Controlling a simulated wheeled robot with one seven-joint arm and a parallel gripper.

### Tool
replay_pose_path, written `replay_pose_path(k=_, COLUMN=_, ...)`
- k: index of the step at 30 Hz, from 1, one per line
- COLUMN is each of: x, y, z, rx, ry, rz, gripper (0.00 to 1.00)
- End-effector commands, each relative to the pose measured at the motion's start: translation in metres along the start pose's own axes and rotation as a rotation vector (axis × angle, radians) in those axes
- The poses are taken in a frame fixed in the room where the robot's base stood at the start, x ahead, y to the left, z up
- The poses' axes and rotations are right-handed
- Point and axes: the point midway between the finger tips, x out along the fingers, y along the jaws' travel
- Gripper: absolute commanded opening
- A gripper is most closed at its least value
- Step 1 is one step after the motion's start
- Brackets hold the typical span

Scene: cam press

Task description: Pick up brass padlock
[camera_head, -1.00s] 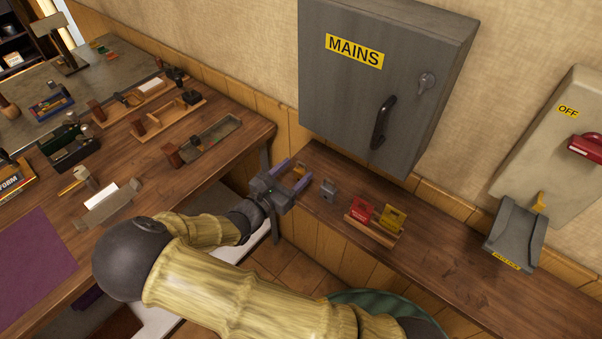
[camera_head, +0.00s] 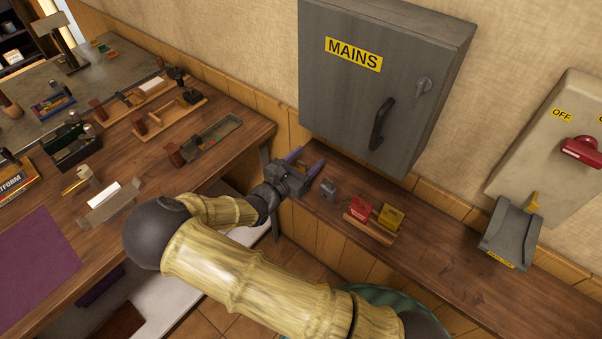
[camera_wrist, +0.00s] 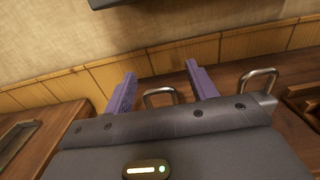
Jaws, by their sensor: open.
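My gripper (camera_head: 306,161) is open at the left end of the narrow wooden shelf, with its purple fingers spread. In the wrist view, my gripper (camera_wrist: 160,72) has a metal shackle (camera_wrist: 160,90) between its fingers, apart from both. This appears to be the brass padlock's shackle; its body is hidden behind my gripper's housing. In the head view my gripper covers the brass padlock. A grey padlock (camera_head: 328,188) stands just right of my gripper; its shackle (camera_wrist: 259,74) shows at the right in the wrist view.
Red (camera_head: 360,211) and yellow (camera_head: 391,218) tags stand in a wooden holder further right on the shelf. The grey MAINS cabinet (camera_head: 370,90) hangs above. A workbench with tools (camera_head: 212,140) lies left. The shelf's right part is mostly clear.

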Motion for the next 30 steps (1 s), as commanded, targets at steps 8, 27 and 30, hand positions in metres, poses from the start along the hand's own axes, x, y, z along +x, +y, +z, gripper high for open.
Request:
replay_pose_path(k=8, x=-0.0003, y=-0.0001, z=-0.0002, rx=0.0, ry=0.0, rz=0.0, gripper=0.57)
replay_pose_path(k=27, x=-0.0003, y=-0.0001, z=0.0004, rx=0.001, ry=-0.001, rz=-0.001, gripper=0.01)
replay_pose_path(k=30, x=-0.0007, y=-0.0003, z=0.0017, rx=0.001, ry=-0.001, rz=-0.002, gripper=0.01)
